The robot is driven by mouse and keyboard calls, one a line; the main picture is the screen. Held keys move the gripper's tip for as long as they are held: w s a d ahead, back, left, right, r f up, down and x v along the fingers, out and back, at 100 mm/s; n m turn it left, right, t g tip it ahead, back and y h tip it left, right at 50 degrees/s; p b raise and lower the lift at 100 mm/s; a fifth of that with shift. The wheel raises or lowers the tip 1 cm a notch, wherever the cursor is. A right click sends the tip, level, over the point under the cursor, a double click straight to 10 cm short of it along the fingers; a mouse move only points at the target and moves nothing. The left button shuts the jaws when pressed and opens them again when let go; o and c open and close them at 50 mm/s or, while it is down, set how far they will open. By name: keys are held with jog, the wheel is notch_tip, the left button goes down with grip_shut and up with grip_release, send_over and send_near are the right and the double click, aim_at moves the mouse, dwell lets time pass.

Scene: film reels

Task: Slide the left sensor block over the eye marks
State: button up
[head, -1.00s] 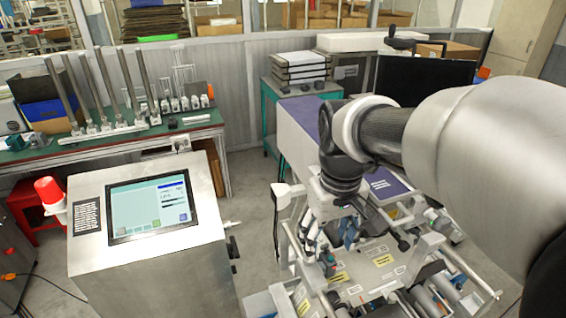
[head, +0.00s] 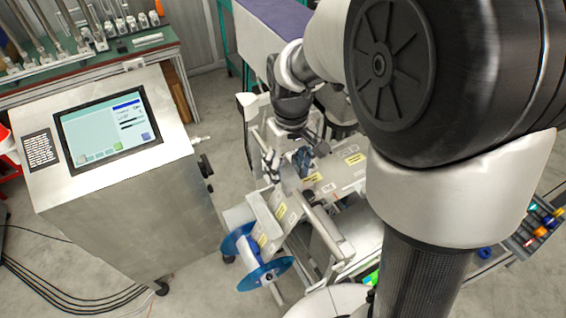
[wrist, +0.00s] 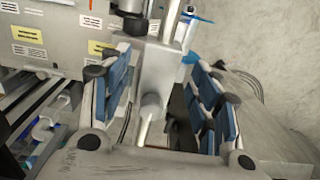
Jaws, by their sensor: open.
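My gripper (wrist: 163,88) is open, its two blue-padded fingers spread wide in the wrist view. A pale grey block (wrist: 157,68) on a metal rod shows between and beyond the fingers; it may be the left sensor block, but I cannot tell for sure. I cannot tell whether the fingers touch it. In the head view my gripper (head: 288,165) hangs over the left side of the machine (head: 337,180), partly hidden by its own wrist. I cannot make out the eye marks in either view.
A blue-flanged reel (head: 262,272) sits at the machine's front left. A steel console with a lit screen (head: 110,130) stands to the left, with floor between. A tray of coloured parts (head: 538,230) is at the right. Yellow and white labels (wrist: 27,34) mark the machine's plate.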

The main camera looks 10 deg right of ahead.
aim_at(289, 177)
jog(key=shift+f+b, duration=0.6)
jog(key=shift+f, duration=1.8)
